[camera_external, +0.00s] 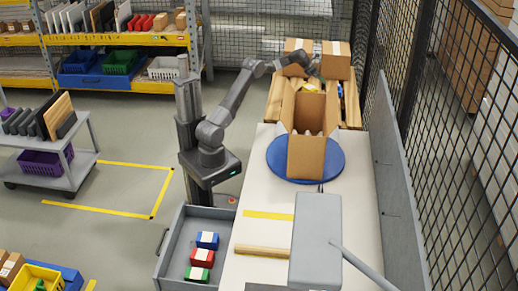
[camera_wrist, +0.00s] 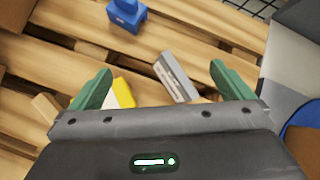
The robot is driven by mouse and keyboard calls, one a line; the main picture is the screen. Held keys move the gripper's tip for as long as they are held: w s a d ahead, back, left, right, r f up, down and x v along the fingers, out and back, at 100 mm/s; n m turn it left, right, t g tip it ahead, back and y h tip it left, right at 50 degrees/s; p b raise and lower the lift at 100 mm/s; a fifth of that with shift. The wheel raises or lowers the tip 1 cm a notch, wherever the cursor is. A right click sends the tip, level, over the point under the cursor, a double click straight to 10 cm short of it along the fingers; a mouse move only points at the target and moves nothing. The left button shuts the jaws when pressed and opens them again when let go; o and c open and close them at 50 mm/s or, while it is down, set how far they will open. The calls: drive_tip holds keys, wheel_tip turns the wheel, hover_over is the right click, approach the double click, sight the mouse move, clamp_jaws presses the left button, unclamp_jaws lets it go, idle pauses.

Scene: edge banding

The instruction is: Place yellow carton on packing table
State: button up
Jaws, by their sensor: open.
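The yellow carton (camera_wrist: 123,91), with a white label, lies on a wooden pallet (camera_wrist: 60,50) in the wrist view, just inside my left finger and partly hidden by the gripper body. It also shows as a small yellow patch (camera_external: 309,87) in the external view. My gripper (camera_wrist: 160,69) is open, its green fingers wide apart above the pallet, with nothing held. A grey carton (camera_wrist: 177,76) lies between the fingers. The white packing table (camera_external: 262,190) is in front of the pallet in the external view.
An open cardboard box (camera_external: 306,157) stands on a blue turntable (camera_external: 336,160) on the table. A blue object (camera_wrist: 126,14) lies farther along the pallet. A grey machine (camera_external: 316,240) occupies the table's near end. A mesh fence (camera_external: 425,130) runs along the right side.

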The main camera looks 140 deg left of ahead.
drive_tip(key=w+t+y+b, duration=0.2)
drive_tip(key=b, duration=0.1)
drive_tip(key=n+g+y+b, duration=0.4)
drive_tip(key=g+y+b, duration=0.15)
drive_tip(key=b, duration=0.65)
approach(309, 88)
drive_tip(key=shift+g+h, duration=0.45)
drive_tip(key=p+x, duration=0.1)
drive_tip(key=x, duration=0.5)
drive_tip(key=shift+a+p, duration=0.1)
drive_tip(key=shift+p, duration=0.2)
drive_tip(key=shift+r+p+x, duration=0.15)
drive_tip(key=shift+p+x, duration=0.45)
drive_tip(key=shift+x, duration=0.35)
drive_tip(key=shift+r+p+x, duration=0.2)
drive_tip(key=shift+p+x, duration=0.35)
drive_tip(key=shift+x, duration=1.3)
drive_tip(key=shift+w, duration=0.1)
drive_tip(key=shift+c, duration=0.4)
drive_tip(key=c, duration=0.8)
drive_tip(key=shift+p, duration=0.3)
